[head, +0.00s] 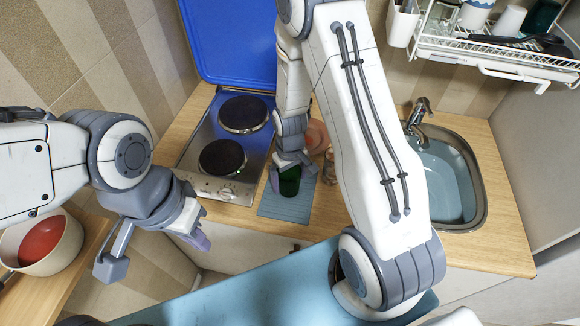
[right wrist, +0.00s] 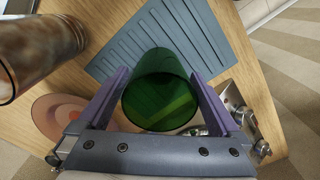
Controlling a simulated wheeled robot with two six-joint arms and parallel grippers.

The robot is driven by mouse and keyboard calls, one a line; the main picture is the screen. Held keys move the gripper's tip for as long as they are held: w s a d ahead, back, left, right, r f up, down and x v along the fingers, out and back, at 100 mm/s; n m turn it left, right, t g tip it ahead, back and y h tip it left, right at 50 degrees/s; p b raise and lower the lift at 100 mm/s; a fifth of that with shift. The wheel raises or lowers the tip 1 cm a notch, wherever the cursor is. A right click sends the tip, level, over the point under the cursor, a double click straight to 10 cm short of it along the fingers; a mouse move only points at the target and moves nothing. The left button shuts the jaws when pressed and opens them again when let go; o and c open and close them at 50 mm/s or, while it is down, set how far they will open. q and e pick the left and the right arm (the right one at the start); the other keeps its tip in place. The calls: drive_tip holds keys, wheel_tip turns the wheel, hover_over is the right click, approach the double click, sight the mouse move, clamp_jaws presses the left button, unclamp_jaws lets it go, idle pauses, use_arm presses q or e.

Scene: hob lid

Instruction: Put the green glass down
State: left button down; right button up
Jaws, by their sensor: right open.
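My right gripper (head: 291,175) is open around the glass. The mat (right wrist: 185,35) shows beyond the glass, whose base is partly hidden. My left gripper (head: 153,252) is open and empty, left of the worktop's front edge, with its fingers wide apart.
The hob (head: 218,150) with its raised blue lid (head: 230,45) stands left of the mat. A brownish jar (right wrist: 40,50) and a reddish round dish (right wrist: 55,115) are close to the glass. The sink (head: 445,180) and dish rack (head: 500,50) are right. A bowl (head: 40,262) sits at far left.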

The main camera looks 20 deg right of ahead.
wheel_tip(320, 180, up, 11)
drive_tip(key=b, duration=0.2)
drive_tip(key=s+a+r+n, duration=0.1)
drive_tip(key=s+a+r, duration=0.2)
drive_tip(key=s, duration=0.3)
drive_tip(key=s+a+r+n, duration=0.2)
drive_tip(key=s+a+r, duration=0.1)
drive_tip(key=s+a, duration=0.3)
drive_tip(key=s+a+r+n+y, duration=0.1)
drive_tip(key=s+a+r+n, duration=0.1)
drive_tip(key=s, duration=0.6)
drive_tip(key=a+r, duration=0.1)
drive_tip(key=a, duration=0.1)
drive_tip(key=shift+a+r, duration=0.35)
drive_tip(key=shift+a, duration=0.05)
